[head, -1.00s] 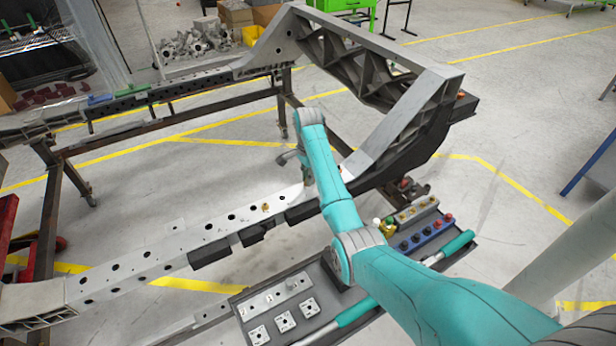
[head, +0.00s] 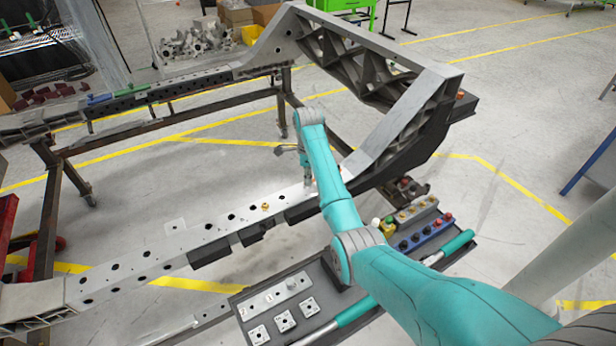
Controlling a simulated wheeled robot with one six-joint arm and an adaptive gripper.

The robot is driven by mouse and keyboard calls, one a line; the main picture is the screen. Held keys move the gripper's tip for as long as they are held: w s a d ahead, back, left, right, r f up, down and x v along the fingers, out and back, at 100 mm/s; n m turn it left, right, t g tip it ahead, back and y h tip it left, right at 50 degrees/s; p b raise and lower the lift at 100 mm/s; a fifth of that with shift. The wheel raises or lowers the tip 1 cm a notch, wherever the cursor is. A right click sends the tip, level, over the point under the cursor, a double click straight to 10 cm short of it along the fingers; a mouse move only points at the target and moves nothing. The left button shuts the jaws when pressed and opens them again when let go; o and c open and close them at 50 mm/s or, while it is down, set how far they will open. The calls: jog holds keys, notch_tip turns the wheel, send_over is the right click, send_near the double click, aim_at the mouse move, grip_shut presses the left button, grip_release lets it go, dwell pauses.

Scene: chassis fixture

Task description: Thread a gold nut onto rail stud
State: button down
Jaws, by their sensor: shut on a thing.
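The chassis rail (head: 200,238) is a long pale grey beam with a row of dark holes, running from lower left to the middle. A small gold piece (head: 265,207) sits on its top face; whether it is a nut or a stud with a nut on it is too small to tell. My gripper (head: 309,183) points down at the rail's right part, right of that gold piece, partly hidden by my teal arm. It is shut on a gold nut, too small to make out. Whether the nut touches a stud cannot be told.
A grey tray (head: 238,304) in front of the rail holds square plates (head: 285,321), a blue holder (head: 428,234) with several knobs, and teal-handled tools (head: 452,246). The raised chassis frame (head: 395,125) stands close right of my gripper. Open floor lies behind the rail.

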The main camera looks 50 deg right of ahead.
jog(key=shift+f+m, duration=0.1)
jog(key=shift+m, duration=1)
jog(key=c, duration=1)
grip_release()
